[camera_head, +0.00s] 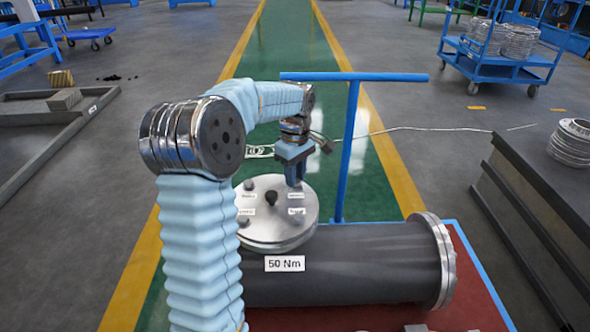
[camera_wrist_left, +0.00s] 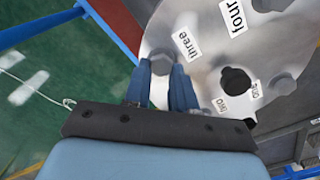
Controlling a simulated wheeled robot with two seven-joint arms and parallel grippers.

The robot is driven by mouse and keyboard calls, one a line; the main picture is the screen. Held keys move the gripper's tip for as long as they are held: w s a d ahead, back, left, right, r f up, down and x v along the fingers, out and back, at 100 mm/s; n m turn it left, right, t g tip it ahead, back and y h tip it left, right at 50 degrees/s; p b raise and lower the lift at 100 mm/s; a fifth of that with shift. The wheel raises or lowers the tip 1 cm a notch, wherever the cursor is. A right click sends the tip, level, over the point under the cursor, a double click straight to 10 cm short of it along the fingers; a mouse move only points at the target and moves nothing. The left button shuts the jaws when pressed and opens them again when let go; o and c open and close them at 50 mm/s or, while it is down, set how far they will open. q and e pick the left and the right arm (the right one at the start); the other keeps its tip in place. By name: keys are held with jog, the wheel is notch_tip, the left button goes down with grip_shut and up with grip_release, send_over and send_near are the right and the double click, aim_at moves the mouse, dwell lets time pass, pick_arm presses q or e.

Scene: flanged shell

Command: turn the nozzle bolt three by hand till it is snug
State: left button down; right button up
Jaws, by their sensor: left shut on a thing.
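The nozzle cover (camera_head: 275,232) is a round metal disc on top of the dark shell (camera_head: 340,265). It has a dark centre knob (camera_head: 271,198) and grey bolts near its rim. In the left wrist view, bolt three (camera_wrist_left: 162,62) is a grey hex head beside the label "three" (camera_wrist_left: 187,43). My left gripper (camera_head: 294,182) points down at the right back rim of the cover. In the left wrist view its fingers (camera_wrist_left: 161,72) are on either side of bolt three, shut on it. In the head view the fingers hide that bolt. My right gripper is out of view.
Other labels, "four" (camera_wrist_left: 234,17) and "two" (camera_wrist_left: 221,105), mark the cover. A "50 Nm" sign (camera_head: 285,263) is on the shell. A blue T-shaped post (camera_head: 348,150) stands close behind my gripper. A dark stepped block (camera_head: 535,215) is at right.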

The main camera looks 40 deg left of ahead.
pick_arm(q)
jog(key=shift+w+r+m+p, duration=0.1)
jog(key=shift+m+p, duration=0.15)
jog(key=shift+m, duration=0.4)
jog(key=shift+w+r+m+p, duration=0.1)
jog(key=shift+m+p, duration=0.1)
jog(key=shift+m, duration=0.75)
jog(key=c, duration=0.9)
grip_release()
jog(key=shift+s, duration=0.1)
notch_tip(320, 180, up, 14)
jog(key=shift+f+p, duration=0.15)
jog(key=shift+p, duration=0.35)
